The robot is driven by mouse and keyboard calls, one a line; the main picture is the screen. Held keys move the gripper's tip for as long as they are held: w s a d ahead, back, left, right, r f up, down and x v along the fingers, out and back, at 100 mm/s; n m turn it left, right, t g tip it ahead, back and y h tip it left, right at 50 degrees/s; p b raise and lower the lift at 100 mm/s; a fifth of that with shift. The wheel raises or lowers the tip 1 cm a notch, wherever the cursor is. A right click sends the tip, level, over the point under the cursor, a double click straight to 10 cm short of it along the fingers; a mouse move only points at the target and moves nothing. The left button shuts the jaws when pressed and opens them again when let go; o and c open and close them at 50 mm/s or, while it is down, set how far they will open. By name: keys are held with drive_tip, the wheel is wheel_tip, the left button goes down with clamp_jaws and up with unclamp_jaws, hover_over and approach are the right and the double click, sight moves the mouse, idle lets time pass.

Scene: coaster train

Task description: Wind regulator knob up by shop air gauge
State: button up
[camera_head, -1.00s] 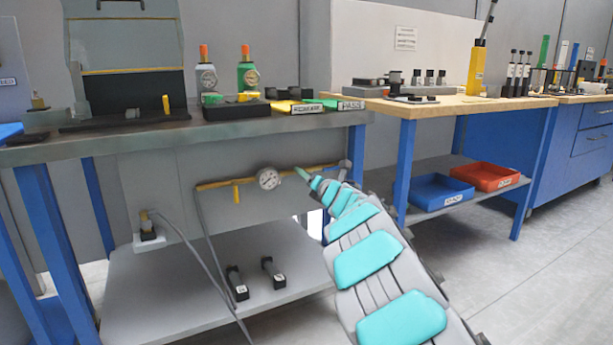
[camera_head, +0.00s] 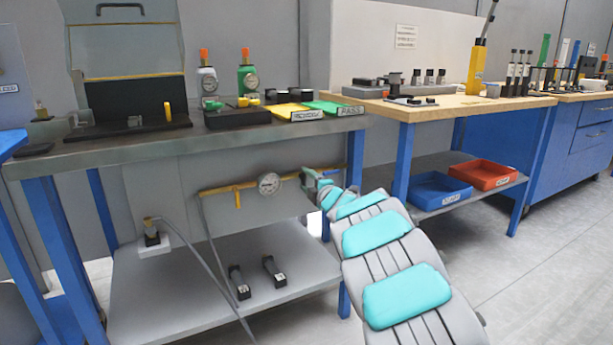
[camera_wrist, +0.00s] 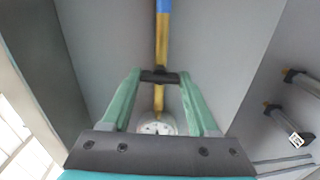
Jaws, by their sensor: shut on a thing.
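The shop air gauge (camera_head: 269,184) is a round white dial on a yellow pipe (camera_head: 222,189) under the left bench. In the wrist view the gauge (camera_wrist: 157,127) shows between the bases of my fingers, and the pipe (camera_wrist: 162,40) runs up the picture. A dark knob (camera_wrist: 160,77) sits across the pipe between my fingertips. My gripper (camera_wrist: 160,76) has green fingers and is shut on this knob. In the head view my gripper (camera_head: 312,180) is just right of the gauge, and my wrist hides most of the knob. The gauge's needle is too small to read.
A yellow lever (camera_head: 237,199) hangs from the pipe left of the gauge. Hoses drop past a grey lower shelf (camera_head: 180,290) with two dark fittings (camera_head: 239,283). A blue bench leg (camera_head: 355,160) stands close right of my wrist. The bench top (camera_head: 180,143) is above.

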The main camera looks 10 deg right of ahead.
drive_tip(key=shift+f+m+p, duration=0.1)
drive_tip(key=shift+m+p, duration=1)
drive_tip(key=shift+m, duration=0.7)
drive_tip(key=o, duration=1.4)
drive_tip(key=shift+s, duration=0.1)
drive_tip(key=v, duration=0.7)
drive_tip(key=shift+s+d+b, duration=0.15)
drive_tip(key=shift+s+b, duration=0.1)
drive_tip(key=shift+b, duration=0.05)
